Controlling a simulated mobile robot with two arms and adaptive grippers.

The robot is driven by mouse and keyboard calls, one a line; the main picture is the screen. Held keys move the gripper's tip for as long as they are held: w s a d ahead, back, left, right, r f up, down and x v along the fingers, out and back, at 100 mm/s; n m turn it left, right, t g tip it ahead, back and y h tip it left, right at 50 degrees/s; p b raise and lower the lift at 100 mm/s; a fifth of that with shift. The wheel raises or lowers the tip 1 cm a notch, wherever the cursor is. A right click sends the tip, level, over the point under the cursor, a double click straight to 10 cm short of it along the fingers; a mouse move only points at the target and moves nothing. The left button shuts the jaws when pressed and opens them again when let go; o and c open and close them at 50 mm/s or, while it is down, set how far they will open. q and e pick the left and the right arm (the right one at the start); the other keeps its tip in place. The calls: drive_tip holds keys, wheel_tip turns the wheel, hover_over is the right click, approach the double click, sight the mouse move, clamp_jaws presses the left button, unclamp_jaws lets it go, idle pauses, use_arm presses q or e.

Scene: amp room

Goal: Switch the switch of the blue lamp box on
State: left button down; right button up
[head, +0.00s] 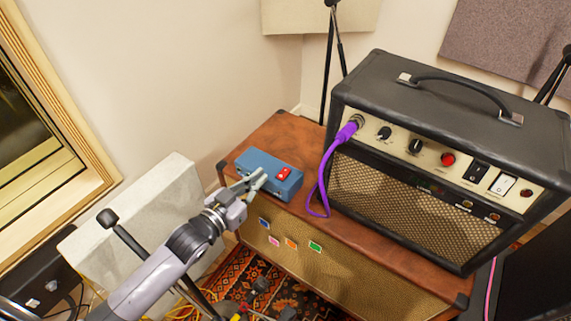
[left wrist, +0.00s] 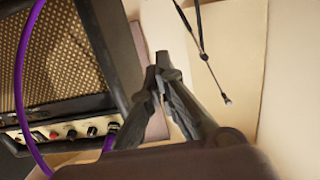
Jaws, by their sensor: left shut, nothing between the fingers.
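The blue lamp box (head: 262,163) sits on the left end of the brown cabinet top in the head view. I cannot tell which way the switch is set or whether a lamp is lit. My left gripper (head: 260,181) is shut and empty, its fingertips at the front of the box, left of and slightly below the switch in the picture. I cannot tell if they touch the box. The left wrist view shows the closed fingers (left wrist: 165,62), but not the box. My right gripper is not in view.
A black amplifier (head: 455,95) stands on the brown cabinet (head: 340,268), right of the box. A purple cable (head: 323,185) hangs from its front panel near the box. A grey-white panel (head: 150,215) stands at the left. A stand rises behind the cabinet.

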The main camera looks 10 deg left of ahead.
use_arm(q)
hover_over(283, 176)
drive_tip(key=shift+a+f, duration=0.1)
drive_tip(key=shift+f, duration=0.5)
wheel_tip(283, 176, down, 3)
drive_tip(key=shift+r, duration=0.1)
drive_tip(key=shift+f, duration=0.65)
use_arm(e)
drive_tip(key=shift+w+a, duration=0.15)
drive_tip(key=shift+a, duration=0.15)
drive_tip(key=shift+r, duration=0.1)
